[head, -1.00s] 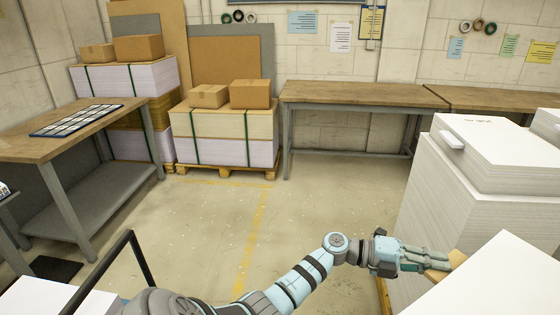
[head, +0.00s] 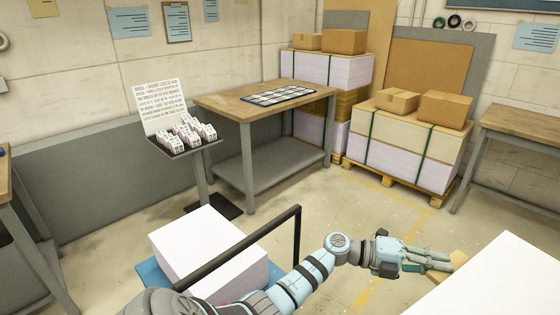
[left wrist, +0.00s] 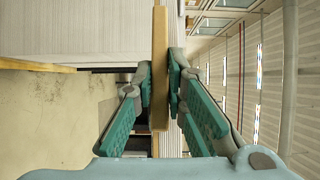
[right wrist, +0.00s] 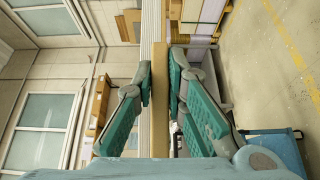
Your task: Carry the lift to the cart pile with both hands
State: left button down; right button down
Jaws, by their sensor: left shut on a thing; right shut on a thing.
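The lift (head: 490,285), a white paper stack, shows at the lower right of the head view, cut off by the frame. My left gripper (head: 440,262) is shut on the tan board (head: 459,262) at its left edge. The left wrist view shows the board (left wrist: 160,60) upright between the fingers. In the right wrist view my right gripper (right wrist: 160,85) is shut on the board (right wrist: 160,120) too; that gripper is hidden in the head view.
A black cart handle (head: 245,245) rises between the cart pile and my left arm. A stand with small boxes (head: 187,135) and a wooden table (head: 225,100) are behind the cart. A strapped pallet (head: 415,140) stands at back right. Floor between is clear.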

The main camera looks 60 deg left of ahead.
aim_at(204, 244)
jog(key=u, duration=0.1)
jog(key=i, duration=1.65)
jog(key=u, duration=3.45)
jog(key=i, duration=1)
